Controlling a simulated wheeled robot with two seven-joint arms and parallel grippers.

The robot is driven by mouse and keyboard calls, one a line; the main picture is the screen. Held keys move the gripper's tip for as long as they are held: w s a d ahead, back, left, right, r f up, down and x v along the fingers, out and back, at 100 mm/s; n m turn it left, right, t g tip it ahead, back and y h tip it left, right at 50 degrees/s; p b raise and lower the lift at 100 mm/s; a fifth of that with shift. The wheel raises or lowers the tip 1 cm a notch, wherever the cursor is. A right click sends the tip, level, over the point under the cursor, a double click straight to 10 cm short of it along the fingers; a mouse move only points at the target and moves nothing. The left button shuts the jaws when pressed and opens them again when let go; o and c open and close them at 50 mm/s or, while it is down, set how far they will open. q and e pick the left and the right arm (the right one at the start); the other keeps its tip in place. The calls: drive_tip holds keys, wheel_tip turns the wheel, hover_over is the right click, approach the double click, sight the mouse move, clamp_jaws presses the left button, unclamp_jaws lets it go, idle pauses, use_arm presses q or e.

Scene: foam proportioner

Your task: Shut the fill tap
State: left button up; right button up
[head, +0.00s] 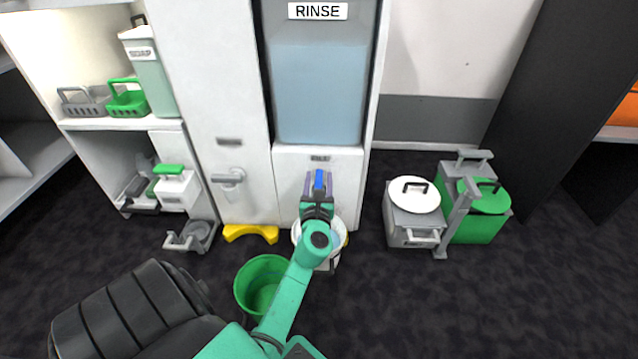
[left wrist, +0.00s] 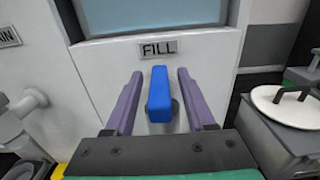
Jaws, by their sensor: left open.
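The fill tap has a blue lever (head: 320,180) on the white front panel, under a small label. In the left wrist view the blue lever (left wrist: 159,95) stands upright below the FILL label (left wrist: 158,48). My left gripper (head: 318,186) is open. Its two purple fingers (left wrist: 158,100) are on either side of the lever, with a visible gap on each side. A white bucket (head: 301,238) stands below the tap, partly hidden by my arm. My right gripper is not in view.
A RINSE tank (head: 317,90) with bluish liquid is above the tap. A grey tap (head: 229,179) is on the panel to the left. A green bucket (head: 258,281) and yellow block (head: 250,233) are on the floor. Lidded grey (head: 408,222) and green (head: 480,222) containers stand right.

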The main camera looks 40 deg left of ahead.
use_arm(q)
drive_tip(key=shift+w, duration=0.1)
drive_tip(key=shift+c, duration=0.3)
clamp_jaws()
